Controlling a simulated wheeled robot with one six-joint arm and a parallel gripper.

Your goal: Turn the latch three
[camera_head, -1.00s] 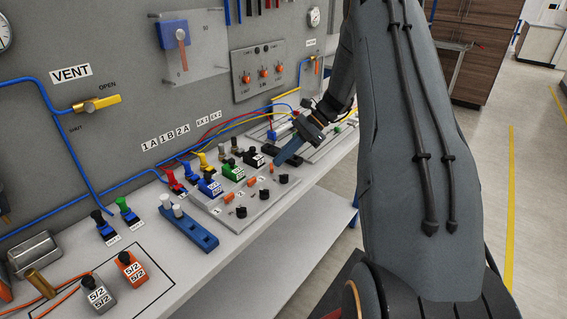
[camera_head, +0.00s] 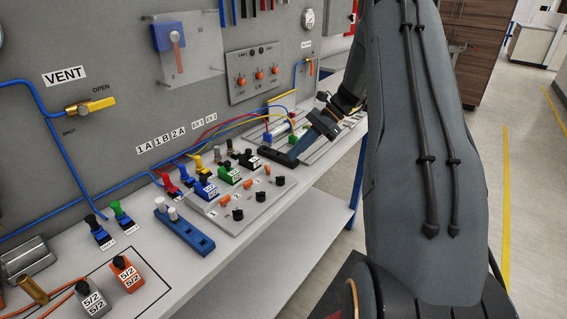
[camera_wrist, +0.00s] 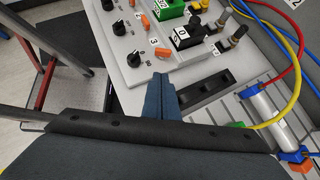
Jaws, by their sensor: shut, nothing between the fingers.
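A grey sloped panel (camera_head: 252,208) carries small orange latches and black knobs with number labels. The orange latch marked 3 (camera_wrist: 163,41) shows in the wrist view, just above my fingertips; in the head view it is the farthest orange latch (camera_head: 267,170). A black knob (camera_wrist: 133,59) sits to its left in the wrist view. My gripper (camera_wrist: 160,76) has its blue fingers together and empty, pointing at the panel edge, apart from the latch in the picture. In the head view my gripper (camera_head: 292,156) is beyond the panel's far end.
A black slotted block (camera_wrist: 207,95) lies right of my fingers. Valves, including a green one (camera_head: 231,174), line the panel's back. The floor in front of the bench is clear.

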